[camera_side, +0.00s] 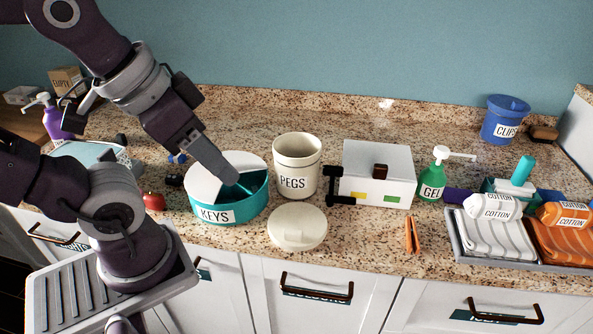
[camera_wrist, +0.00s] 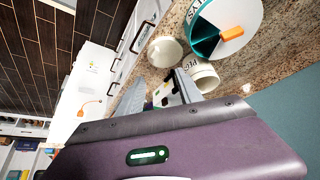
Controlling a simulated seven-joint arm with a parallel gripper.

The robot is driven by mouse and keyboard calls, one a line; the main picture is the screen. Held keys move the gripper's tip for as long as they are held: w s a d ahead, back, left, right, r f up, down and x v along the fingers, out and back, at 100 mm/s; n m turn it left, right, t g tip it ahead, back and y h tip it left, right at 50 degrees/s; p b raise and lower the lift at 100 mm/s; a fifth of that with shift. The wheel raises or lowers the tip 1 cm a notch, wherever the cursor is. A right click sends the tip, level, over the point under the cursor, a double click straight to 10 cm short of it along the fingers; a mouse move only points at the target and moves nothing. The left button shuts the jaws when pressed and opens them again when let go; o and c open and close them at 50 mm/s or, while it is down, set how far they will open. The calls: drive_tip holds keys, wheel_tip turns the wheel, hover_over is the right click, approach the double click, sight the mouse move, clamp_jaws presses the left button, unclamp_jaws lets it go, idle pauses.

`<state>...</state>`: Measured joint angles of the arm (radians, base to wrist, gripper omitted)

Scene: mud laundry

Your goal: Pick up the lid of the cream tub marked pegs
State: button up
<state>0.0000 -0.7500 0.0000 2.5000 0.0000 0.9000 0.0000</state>
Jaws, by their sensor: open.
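The cream tub marked PEGS (camera_side: 297,180) stands upright on the counter, its top uncovered. It also shows in the wrist view (camera_wrist: 205,78). A round cream lid (camera_side: 297,222) lies on the counter in front of the tub, apart from it, near the front edge. The lid is also in the wrist view (camera_wrist: 164,52), toward the top. My gripper (camera_side: 230,178) is open and appears in front of the KEYS tub in the side view, up and left of the lid. In the wrist view the fingers (camera_wrist: 160,78) have nothing held between them.
The teal KEYS tub (camera_side: 232,205) with a white top stands left of the lid. A white box (camera_side: 377,165) with a black handle stands right of the PEGS tub. An orange peg-like item (camera_side: 412,236) lies right of the lid. Bare counter surrounds the lid.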

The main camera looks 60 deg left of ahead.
drive_tip(key=shift+c, duration=0.3)
drive_tip(key=m+g, duration=0.5)
drive_tip(key=m, duration=0.2)
hover_over(293, 231)
drive_tip(key=a, duration=0.1)
wheel_tip(293, 231, down, 9)
drive_tip(key=f, duration=0.1)
drive_tip(key=f+m, duration=0.1)
drive_tip(key=f, duration=0.1)
drive_tip(key=w+d+f+m, duration=0.1)
drive_tip(key=shift+w+f+g, duration=0.1)
drive_tip(key=shift+f+g, duration=0.05)
drive_tip(key=shift+g, duration=0.15)
drive_tip(key=f, duration=0.2)
drive_tip(key=s+f, duration=0.1)
drive_tip(key=f, duration=0.2)
drive_tip(key=shift+s+d+f, duration=0.1)
drive_tip(key=shift+s+f, duration=0.05)
drive_tip(key=shift+f, duration=0.6)
clamp_jaws()
